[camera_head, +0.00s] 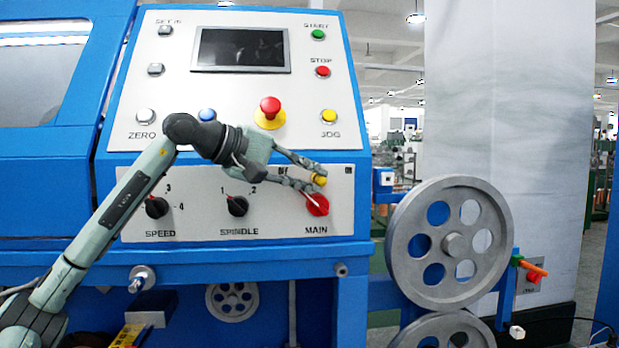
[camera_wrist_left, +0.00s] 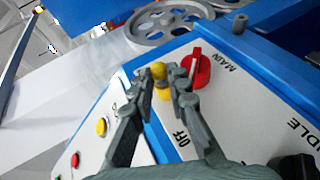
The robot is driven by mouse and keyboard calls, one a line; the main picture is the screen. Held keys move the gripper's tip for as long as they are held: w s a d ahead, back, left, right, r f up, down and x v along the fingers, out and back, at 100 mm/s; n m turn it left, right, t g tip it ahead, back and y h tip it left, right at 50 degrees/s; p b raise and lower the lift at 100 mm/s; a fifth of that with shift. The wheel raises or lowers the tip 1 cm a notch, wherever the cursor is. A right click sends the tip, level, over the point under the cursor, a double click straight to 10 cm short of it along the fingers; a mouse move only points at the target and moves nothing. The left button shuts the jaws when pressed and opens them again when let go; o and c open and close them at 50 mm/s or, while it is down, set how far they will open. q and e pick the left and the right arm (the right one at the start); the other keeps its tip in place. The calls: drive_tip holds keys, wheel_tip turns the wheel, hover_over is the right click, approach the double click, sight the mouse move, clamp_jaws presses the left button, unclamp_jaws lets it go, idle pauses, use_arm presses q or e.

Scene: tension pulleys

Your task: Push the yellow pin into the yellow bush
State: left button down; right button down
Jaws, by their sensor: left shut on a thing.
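My left gripper (camera_head: 318,187) reaches in from the left to the lower right of the machine's white control panel, beside the red MAIN switch. It is shut on the yellow pin (camera_head: 320,180). In the left wrist view the yellow pin (camera_wrist_left: 158,70) shows between the two fingertips (camera_wrist_left: 167,80), with its rounded top sticking out. A darker yellow part (camera_wrist_left: 163,94), perhaps the yellow bush, shows just below it between the fingers. The fingers partly hide both, so I cannot tell how deep the pin sits. My right gripper is not in view.
The red MAIN switch (camera_head: 317,204) is very close to the fingertips. The SPINDLE knob (camera_head: 237,206) is to the left. A red emergency button on a yellow base (camera_head: 270,113) is above. A large grey pulley (camera_head: 409,243) stands to the right.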

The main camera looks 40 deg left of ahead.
use_arm(q)
drive_tip(key=shift+w+a+r, duration=0.15)
drive_tip(key=shift+a+r, duration=0.05)
drive_tip(key=shift+a, duration=0.1)
idle(0.5)
drive_tip(key=c, duration=1.5)
unclamp_jaws()
drive_tip(key=shift+c, duration=0.2)
drive_tip(key=shift+o, duration=0.7)
drive_tip(key=shift+d+f, duration=0.1)
drive_tip(key=shift+f, duration=0.05)
drive_tip(key=shift+o, duration=0.6)
drive_tip(key=shift+f, duration=0.1)
